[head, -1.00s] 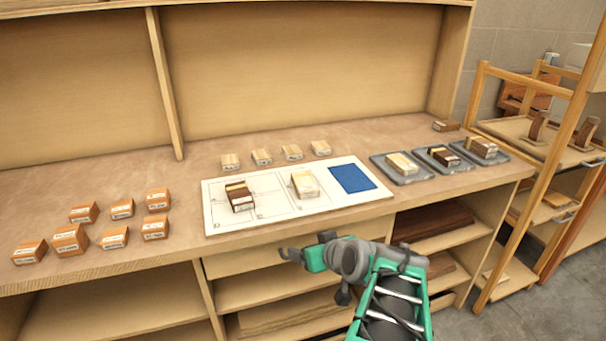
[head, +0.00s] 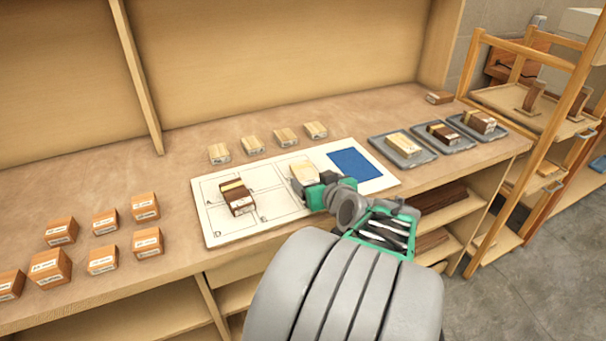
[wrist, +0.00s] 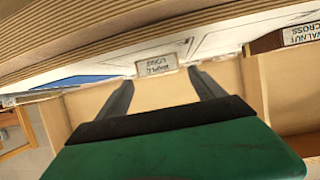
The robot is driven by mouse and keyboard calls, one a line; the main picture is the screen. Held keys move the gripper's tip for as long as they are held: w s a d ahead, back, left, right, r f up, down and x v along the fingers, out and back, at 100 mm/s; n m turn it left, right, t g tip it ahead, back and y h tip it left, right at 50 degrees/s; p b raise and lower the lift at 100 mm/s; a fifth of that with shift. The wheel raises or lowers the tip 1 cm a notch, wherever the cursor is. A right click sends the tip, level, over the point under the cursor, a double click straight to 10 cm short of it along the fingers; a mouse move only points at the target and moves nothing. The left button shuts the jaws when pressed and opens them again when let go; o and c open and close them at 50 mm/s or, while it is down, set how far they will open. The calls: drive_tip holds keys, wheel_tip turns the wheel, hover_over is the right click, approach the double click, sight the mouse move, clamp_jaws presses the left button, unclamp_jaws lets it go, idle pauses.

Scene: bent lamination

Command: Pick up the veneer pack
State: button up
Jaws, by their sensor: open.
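A pale veneer pack (head: 304,172) lies on the white board (head: 215,222) on the bench, partly hidden by my gripper. A dark brown pack with a light band (head: 237,197) lies to its left on the same board. My gripper (head: 308,187) is at the front edge of the pale pack. In the wrist view my gripper (wrist: 161,80) has its two fingers apart with nothing between them. A small label (wrist: 157,64), hard to read, shows just beyond the fingertips. A label reading "WALNUT CROSS" (wrist: 302,34) is at the right.
A blue square (head: 355,163) is on the board's right part. Several pale blocks (head: 285,137) stand behind the board. Grey trays with packs (head: 403,146) are to the right, orange-brown blocks (head: 103,258) to the left. A wooden rack (head: 540,125) stands at the far right.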

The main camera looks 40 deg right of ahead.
sight(307, 175)
drive_tip(key=x, duration=0.4)
drive_tip(key=shift+w, duration=0.2)
drive_tip(key=shift+c, duration=0.2)
drive_tip(key=c, duration=1.4)
drive_tip(key=shift+c, duration=0.3)
drive_tip(key=shift+r, duration=0.1)
